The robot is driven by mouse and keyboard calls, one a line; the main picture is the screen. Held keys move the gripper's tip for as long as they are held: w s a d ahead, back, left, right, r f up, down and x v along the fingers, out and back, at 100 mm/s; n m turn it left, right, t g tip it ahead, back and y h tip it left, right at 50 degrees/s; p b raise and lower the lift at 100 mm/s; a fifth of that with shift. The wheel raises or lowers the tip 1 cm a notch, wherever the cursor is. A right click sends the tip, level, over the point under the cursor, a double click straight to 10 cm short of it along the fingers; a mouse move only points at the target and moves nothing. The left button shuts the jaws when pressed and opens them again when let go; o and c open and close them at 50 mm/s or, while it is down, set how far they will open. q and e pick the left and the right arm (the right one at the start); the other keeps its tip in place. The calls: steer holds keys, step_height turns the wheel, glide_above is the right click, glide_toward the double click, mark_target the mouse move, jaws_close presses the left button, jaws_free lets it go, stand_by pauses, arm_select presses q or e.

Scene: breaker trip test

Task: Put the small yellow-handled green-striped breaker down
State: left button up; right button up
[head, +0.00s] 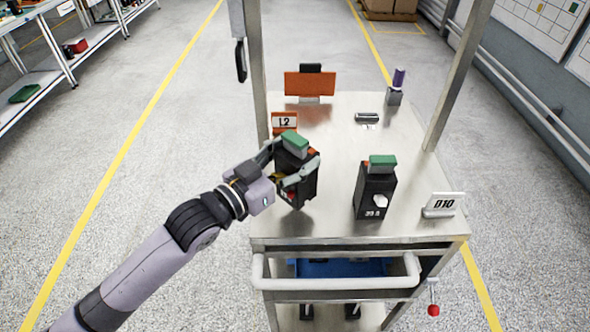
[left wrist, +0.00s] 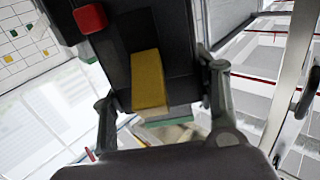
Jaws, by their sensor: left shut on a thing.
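The yellow-handled breaker (head: 299,190) is a dark block with a green top, held over the left front part of the metal cart top (head: 335,215). My left gripper (head: 290,166) is shut on it, with a finger on either side. In the left wrist view the breaker's black face (left wrist: 165,30) fills the middle, with its yellow handle (left wrist: 148,80) and a red button. The breaker looks slightly tilted; I cannot tell whether its base touches the cart top. My right gripper is not in view.
A second dark breaker (head: 375,190) with a green top and white handle stands to the right. An L2 sign (head: 285,122) is behind the held breaker. A D10 sign (head: 443,204) stands at the right edge. Cart posts (head: 462,75) rise at both sides. The middle is clear.

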arm_select(q)
step_height(320, 180, down, 4)
steer(key=shift+r, duration=0.1)
steer(key=shift+f, duration=0.35)
steer(key=o, duration=1.7)
steer(key=shift+f, duration=0.15)
steer(key=shift+s+a, duration=0.1)
steer(key=b+v, duration=0.2)
steer(key=v, duration=0.9)
steer(key=shift+s+a+r+b, duration=0.25)
steer(key=shift+b, duration=0.1)
